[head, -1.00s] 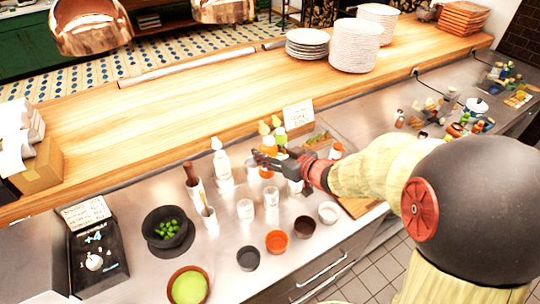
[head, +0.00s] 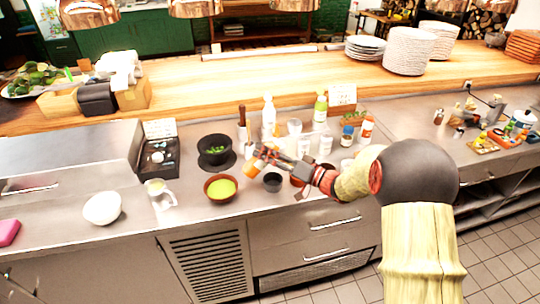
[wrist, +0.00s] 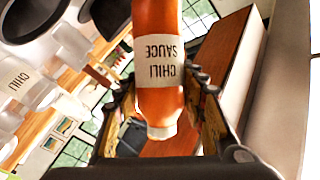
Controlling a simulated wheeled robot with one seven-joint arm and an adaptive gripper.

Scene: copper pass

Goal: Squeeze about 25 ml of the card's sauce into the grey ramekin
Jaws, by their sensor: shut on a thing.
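My gripper (head: 262,158) is shut on an orange-red squeeze bottle (wrist: 158,45), which shows between the fingers in the wrist view. Its white label reads "CHILI SAUCE" and appears upside down there. In the head view the bottle is small, tilted and partly covered by the fingers, so its nozzle direction is unclear. The grey ramekin (head: 272,182) stands on the steel counter just below the gripper in the picture; its contents cannot be made out. A white card (head: 342,95) stands behind the bottles; its writing is too small to read.
A black mortar (head: 214,149) with green pieces and a brown bowl of green sauce (head: 220,198) stand to the left. A black scale (head: 158,160) is farther left. Bottles, including a white one (head: 268,117), stand behind my gripper. The counter front is mostly clear.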

